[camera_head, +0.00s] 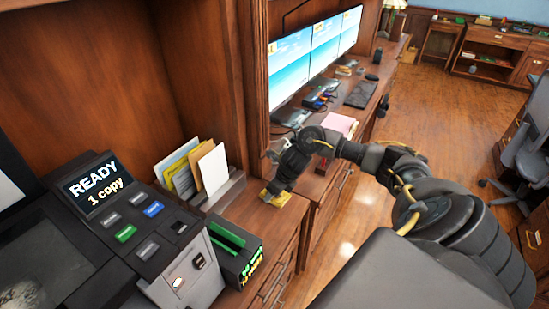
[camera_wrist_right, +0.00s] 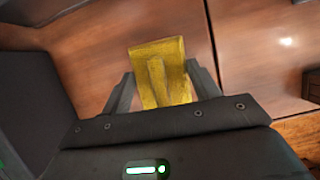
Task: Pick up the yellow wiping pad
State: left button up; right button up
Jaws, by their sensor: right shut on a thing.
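The yellow wiping pad (camera_wrist_right: 172,60) is a flat yellow block with a raised ridge along its middle. In the right wrist view it sits between the fingers of my right gripper (camera_wrist_right: 162,88), which is shut on it. In the head view the pad (camera_head: 272,197) shows as a small yellow patch under my right gripper (camera_head: 277,188), at the wooden counter's right part. The arm and gripper hide part of it. I cannot tell whether the pad touches the counter. My left gripper is not in view.
A file holder (camera_head: 215,190) with papers is behind. Monitors (camera_head: 315,50) line the desk beyond. An office chair (camera_head: 525,130) stands at right; the floor between is clear.

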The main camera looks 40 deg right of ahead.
jog(key=s+r, duration=0.1)
jog(key=s+a+r, duration=0.1)
jog(key=r, duration=0.1)
jog(key=s+r, duration=0.2)
jog(key=shift+s+a+r, duration=0.1)
jog(key=shift+a, duration=0.25)
jog(key=s+a+r, duration=0.3)
jog(key=s+r, duration=0.1)
jog(key=s, duration=0.4)
jog(key=shift+s+a, duration=0.15)
jog(key=shift+a, duration=0.15)
jog(key=o, duration=0.4)
jog(key=c, duration=0.3)
